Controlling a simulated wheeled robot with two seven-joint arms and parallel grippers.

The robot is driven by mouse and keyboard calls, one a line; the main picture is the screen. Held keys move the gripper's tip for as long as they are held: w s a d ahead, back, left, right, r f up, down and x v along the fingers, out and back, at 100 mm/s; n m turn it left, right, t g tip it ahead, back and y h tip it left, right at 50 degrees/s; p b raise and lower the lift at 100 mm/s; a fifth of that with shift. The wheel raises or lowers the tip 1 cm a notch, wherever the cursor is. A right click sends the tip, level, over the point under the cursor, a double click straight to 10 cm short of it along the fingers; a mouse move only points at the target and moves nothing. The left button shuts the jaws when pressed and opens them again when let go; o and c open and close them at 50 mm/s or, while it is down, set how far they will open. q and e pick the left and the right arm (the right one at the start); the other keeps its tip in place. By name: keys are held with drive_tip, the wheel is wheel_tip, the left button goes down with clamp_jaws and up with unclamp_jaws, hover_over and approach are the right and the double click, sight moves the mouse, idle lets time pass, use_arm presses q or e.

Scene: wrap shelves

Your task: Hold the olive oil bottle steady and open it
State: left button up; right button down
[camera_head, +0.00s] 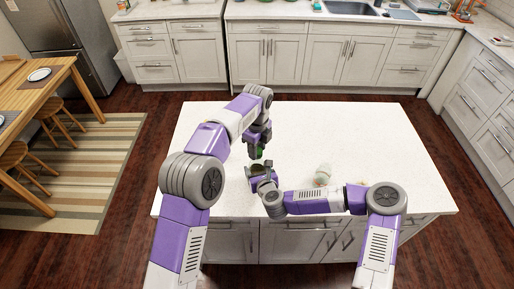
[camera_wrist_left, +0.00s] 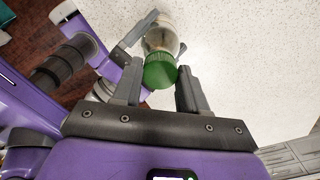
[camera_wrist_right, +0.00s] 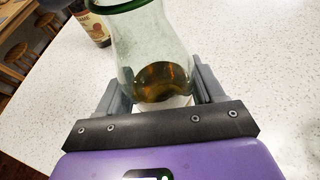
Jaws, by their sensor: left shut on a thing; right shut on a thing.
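The olive oil bottle (camera_wrist_right: 153,45) is clear greenish glass with a little amber oil at its base. It stands between the fingers of my right gripper (camera_wrist_right: 156,84), which is shut on it over the counter. A dark green ring shows at its top in the right wrist view. My left gripper (camera_head: 257,149) is above it, shut on the green cap (camera_wrist_left: 160,70). The bottle (camera_wrist_left: 161,36) shows behind the cap in the left wrist view. I cannot tell whether cap and bottle still touch.
A pale bottle-like object (camera_head: 322,175) is on the white counter (camera_head: 350,130), right of the grippers. A dark labelled bottle (camera_wrist_right: 93,25) shows in the right wrist view. The counter's far and right parts are clear.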

use_arm(q)
drive_tip(key=n, duration=0.3)
drive_tip(key=shift+n, duration=0.4)
drive_tip(key=n, duration=0.3)
drive_tip(key=shift+n, duration=0.4)
drive_tip(key=n, duration=0.5)
drive_tip(key=shift+r+n, duration=0.1)
drive_tip(key=shift+n, duration=0.3)
drive_tip(key=n, duration=0.3)
drive_tip(key=shift+n, duration=0.4)
drive_tip(key=n, duration=0.3)
drive_tip(key=shift+n, duration=0.3)
drive_tip(key=n, duration=0.5)
drive_tip(key=shift+n, duration=0.4)
drive_tip(key=n, duration=0.7)
drive_tip(key=shift+r+n, duration=0.1)
drive_tip(key=shift+n, duration=0.3)
drive_tip(key=n, duration=0.3)
drive_tip(key=shift+n, duration=0.4)
drive_tip(key=n, duration=0.5)
drive_tip(key=shift+r, duration=0.15)
